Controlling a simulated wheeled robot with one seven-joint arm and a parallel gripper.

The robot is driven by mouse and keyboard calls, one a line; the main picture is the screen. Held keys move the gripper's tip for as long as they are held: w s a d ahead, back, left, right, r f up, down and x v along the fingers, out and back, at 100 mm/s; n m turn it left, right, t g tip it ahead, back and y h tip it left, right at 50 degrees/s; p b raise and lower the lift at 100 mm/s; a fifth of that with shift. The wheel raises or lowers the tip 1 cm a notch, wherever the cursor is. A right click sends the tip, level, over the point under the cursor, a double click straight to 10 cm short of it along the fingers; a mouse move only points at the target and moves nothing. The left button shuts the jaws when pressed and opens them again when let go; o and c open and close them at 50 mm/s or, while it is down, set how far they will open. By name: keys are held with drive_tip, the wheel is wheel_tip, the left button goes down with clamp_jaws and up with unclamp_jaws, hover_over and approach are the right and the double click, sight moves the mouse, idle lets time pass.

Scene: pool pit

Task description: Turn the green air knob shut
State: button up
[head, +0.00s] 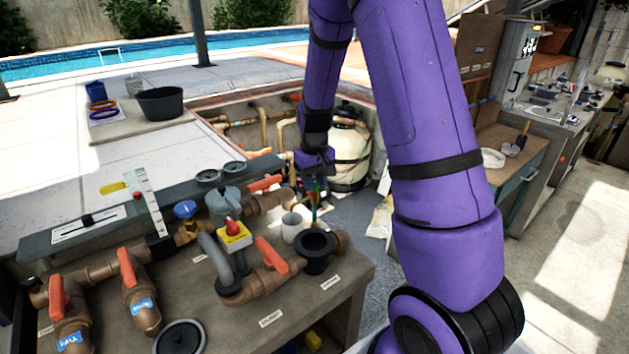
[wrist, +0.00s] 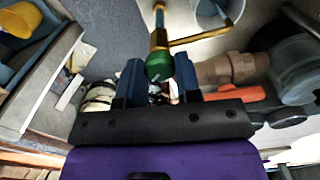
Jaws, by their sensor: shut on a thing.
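The green air knob (wrist: 159,66) sits on a brass stem (wrist: 159,36) in the wrist view, with a thin brass branch beside it. My gripper (wrist: 159,72) has one blue finger on each side of the knob and is shut on it. In the head view my gripper (head: 316,184) reaches down to the far right part of the pipe bench, above the brass stem (head: 314,208). The knob is mostly hidden there by my gripper, and its turn angle is hard to tell.
Orange-handled valves (head: 272,255), a yellow box with a red knob (head: 234,233), a white cup (head: 292,227) and a black cup (head: 314,250) crowd the bench (head: 300,310). A pale tank (head: 350,150) stands behind. Open floor (head: 575,245) lies at right.

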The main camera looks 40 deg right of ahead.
drive_tip(key=m, duration=0.3)
drive_tip(key=shift+m, duration=2.1)
drive_tip(key=o, duration=0.9)
drive_tip(key=shift+r, duration=0.1)
wheel_tip(320, 180, up, 11)
drive_tip(key=shift+f, duration=0.2)
drive_tip(key=shift+r, duration=0.1)
